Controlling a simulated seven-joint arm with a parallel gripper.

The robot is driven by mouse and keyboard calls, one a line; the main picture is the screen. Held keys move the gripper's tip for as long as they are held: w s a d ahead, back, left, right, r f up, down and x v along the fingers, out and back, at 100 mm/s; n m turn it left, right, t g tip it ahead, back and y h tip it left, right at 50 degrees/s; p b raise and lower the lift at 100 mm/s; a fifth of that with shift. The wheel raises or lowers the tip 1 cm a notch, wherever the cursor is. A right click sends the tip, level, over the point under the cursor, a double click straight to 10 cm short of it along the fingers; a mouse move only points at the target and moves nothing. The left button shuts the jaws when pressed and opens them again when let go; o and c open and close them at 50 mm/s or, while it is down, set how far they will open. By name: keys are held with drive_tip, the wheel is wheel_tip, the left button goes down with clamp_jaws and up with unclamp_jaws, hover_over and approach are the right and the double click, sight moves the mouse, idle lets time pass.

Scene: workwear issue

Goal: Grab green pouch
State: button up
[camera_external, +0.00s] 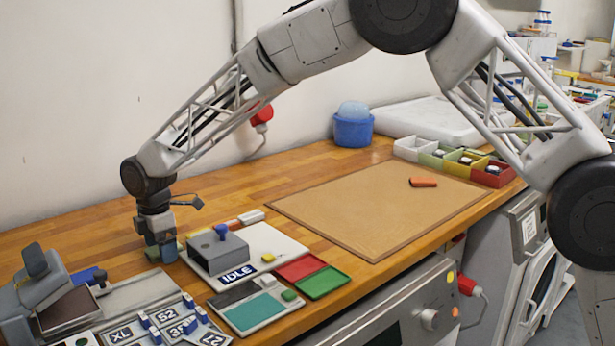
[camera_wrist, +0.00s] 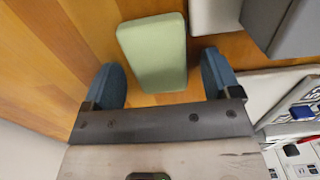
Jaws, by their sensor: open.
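The green pouch (camera_wrist: 153,45) is a pale green block with rounded edges, lying on the wooden worktop in the wrist view. My gripper (camera_wrist: 161,82) is open, with one blue finger on each side of the pouch's near end. A gap shows between the pouch and each finger. In the external view my gripper (camera_external: 161,248) points down at the worktop, left of the grey box. Only a small bit of the green pouch (camera_external: 151,254) shows there, mostly hidden by the fingers.
A grey box with a blue knob (camera_external: 218,252) stands on a white board close to the right of my gripper. Number tiles (camera_external: 165,325) and a grey device (camera_external: 40,285) are in front. A brown mat (camera_external: 370,210) lies farther right. Bare wood is behind my gripper.

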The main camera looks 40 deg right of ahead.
idle(0.5)
drive_tip(key=c, duration=1)
drive_tip(key=shift+r, duration=5.05)
